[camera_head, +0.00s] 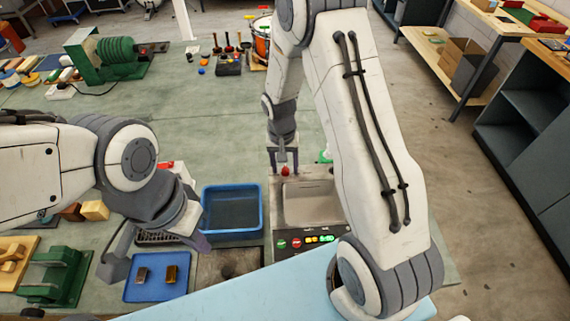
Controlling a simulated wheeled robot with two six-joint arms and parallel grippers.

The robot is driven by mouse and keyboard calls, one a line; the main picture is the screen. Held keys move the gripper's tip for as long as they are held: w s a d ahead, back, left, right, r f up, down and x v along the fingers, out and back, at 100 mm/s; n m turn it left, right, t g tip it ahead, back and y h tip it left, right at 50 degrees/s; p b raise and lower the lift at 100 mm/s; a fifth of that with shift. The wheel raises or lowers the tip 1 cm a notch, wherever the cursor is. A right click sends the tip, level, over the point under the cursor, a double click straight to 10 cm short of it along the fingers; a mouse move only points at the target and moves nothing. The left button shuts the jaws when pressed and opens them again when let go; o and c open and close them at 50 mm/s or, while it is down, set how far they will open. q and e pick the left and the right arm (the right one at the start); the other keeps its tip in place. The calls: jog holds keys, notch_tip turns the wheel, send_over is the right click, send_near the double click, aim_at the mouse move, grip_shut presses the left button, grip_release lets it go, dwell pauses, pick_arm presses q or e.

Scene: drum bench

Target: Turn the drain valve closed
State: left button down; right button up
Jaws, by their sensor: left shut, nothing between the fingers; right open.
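A small sink-like basin (312,203) with a grey sunken tray stands right of centre on the bench. A red knob (285,171) sits at its back left corner; it may be the drain valve's handle, but its position is too small to read. My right gripper (284,164) points down with its open fingers on either side of the red knob. I cannot tell whether they touch it. My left gripper (197,242) is shut and empty, left of the basin and near the blue bin. My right arm hides part of the basin's right side.
A blue bin (232,187) stands left of the basin. A blue tray (157,290) with two small blocks lies at the front left. A lit button panel (305,242) is on the basin's front. A green spool (115,50) stands at the back left. The middle of the bench is clear.

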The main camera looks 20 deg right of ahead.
aim_at(283, 169)
jog(key=shift+w+r, duration=0.1)
jog(key=shift+r, duration=0.4)
notch_tip(283, 169, up, 10)
jog(key=b, duration=0.2)
jog(key=shift+a+f, duration=0.25)
jog(key=shift+a, duration=0.05)
jog(key=s+a+r+n+b, duration=0.2)
jog(key=s+a+r+n, duration=0.25)
jog(key=s+a, duration=0.4)
jog(key=s+a+n, duration=0.2)
jog(key=s+n, duration=0.2)
jog(key=s, duration=0.4)
jog(key=s+a+n+y, duration=0.1)
jog(key=s+a+n, duration=0.2)
jog(key=s, duration=0.4)
jog(key=shift+s+n+y+b, duration=0.3)
jog(key=shift+s+n+b, duration=0.1)
jog(key=shift+n+b, duration=0.05)
